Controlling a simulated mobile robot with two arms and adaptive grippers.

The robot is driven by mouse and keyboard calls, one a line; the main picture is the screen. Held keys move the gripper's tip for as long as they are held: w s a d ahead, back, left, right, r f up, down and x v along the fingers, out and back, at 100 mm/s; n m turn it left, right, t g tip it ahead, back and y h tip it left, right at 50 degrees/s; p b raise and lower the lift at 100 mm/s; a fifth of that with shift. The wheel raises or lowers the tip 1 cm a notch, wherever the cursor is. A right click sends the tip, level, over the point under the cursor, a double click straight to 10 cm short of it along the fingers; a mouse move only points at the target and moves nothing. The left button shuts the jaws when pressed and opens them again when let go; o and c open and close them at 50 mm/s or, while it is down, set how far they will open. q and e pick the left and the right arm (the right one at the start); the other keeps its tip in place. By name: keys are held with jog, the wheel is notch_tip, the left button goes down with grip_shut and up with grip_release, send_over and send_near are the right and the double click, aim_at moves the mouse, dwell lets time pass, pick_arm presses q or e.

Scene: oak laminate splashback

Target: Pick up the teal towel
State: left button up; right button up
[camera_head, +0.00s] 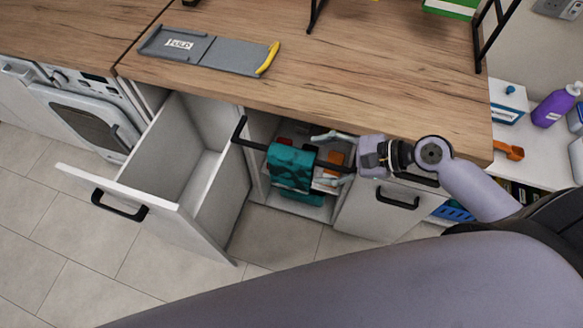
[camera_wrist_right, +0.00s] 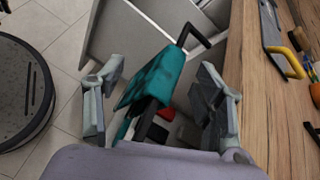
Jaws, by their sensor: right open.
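The teal towel (camera_head: 291,168) hangs folded over a black bar (camera_head: 252,144) in front of the open cabinet below the counter. It also shows in the right wrist view (camera_wrist_right: 158,78), between the two fingers. My right gripper (camera_head: 328,159) is open and comes in from the right, just to the right of the towel in the head view. In the wrist view the right gripper's fingers (camera_wrist_right: 160,68) stand apart on either side of the towel, with no clear contact. My left gripper is not in view.
An open, empty white drawer (camera_head: 172,165) juts out left of the towel. The wooden counter (camera_head: 380,75) overhangs above, with a grey tray (camera_head: 205,52) on it. Orange and red items (camera_head: 336,158) sit inside the cabinet. A dark round object (camera_wrist_right: 22,95) lies on the tiled floor.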

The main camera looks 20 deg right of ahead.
jog(key=w+d+r+m+t+y, duration=0.1)
jog(key=w+d+r+m, duration=0.15)
jog(key=r+m, duration=0.2)
jog(key=m+b, duration=0.1)
send_near(293, 152)
jog(key=shift+a, duration=0.25)
jog(key=shift+x, duration=0.95)
jog(key=x, duration=0.5)
jog(key=shift+w+a+f+p, duration=0.2)
jog(key=shift+a+f+p, duration=0.05)
jog(key=shift+p, duration=0.15)
jog(key=shift+c, duration=0.4)
grip_shut()
